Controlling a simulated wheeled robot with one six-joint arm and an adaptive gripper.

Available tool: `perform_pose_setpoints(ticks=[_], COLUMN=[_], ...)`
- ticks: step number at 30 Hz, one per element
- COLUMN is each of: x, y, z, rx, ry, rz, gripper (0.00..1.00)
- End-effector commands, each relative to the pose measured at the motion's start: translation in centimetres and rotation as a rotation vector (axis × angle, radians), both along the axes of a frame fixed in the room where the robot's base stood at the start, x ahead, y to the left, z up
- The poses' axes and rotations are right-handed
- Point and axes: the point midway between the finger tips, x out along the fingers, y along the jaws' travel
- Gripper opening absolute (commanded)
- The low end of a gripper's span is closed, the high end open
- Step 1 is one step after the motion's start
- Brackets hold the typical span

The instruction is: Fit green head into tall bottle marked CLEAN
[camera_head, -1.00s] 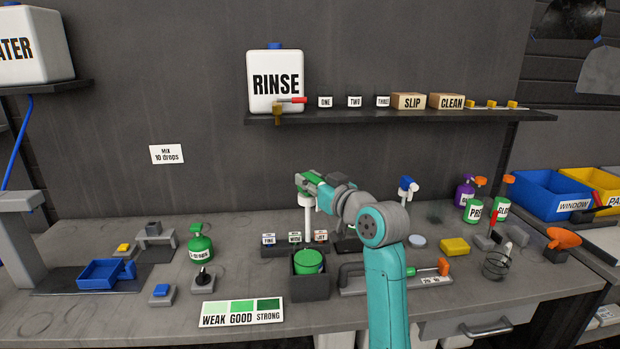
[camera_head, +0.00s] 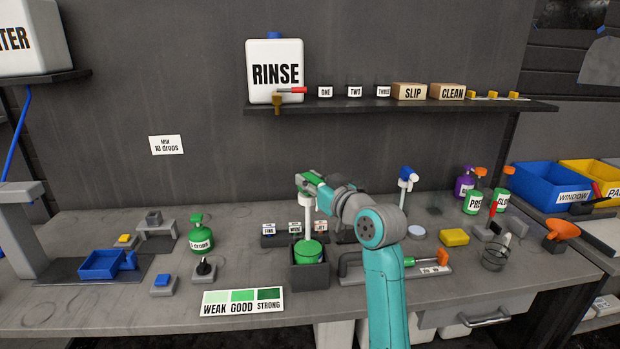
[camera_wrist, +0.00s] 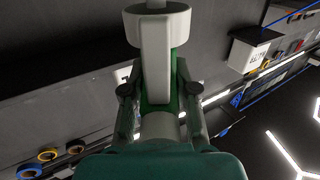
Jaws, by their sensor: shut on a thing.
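My gripper (camera_head: 318,181) is shut on a green head (camera_head: 306,180), high over the bench. A white stem (camera_head: 307,212) hangs upright below the head. In the wrist view the green head (camera_wrist: 160,100) shows between my fingers, with a white round part (camera_wrist: 157,22) beyond it. Below the stem in the head view, a round green top (camera_head: 308,250) sits in a dark square holder (camera_head: 309,276). The stem's lower end appears just above or behind this top; I cannot tell the depth gap.
A grey handled tool (camera_head: 355,270) lies right. A blue-headed item (camera_head: 407,176) and several spray bottles (camera_head: 473,202) stand farther right. The shelf (camera_head: 400,105) overhangs the back.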

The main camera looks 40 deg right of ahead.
Motion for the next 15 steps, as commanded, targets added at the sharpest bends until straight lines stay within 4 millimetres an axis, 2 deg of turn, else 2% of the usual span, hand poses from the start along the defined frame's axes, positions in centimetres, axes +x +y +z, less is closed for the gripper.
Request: perform_pose_setpoints(ticks=[15], x=[0.0], y=[0.0], z=[-1.4], rx=[0.000], ry=[0.000], rz=[0.000], gripper=[0.00])
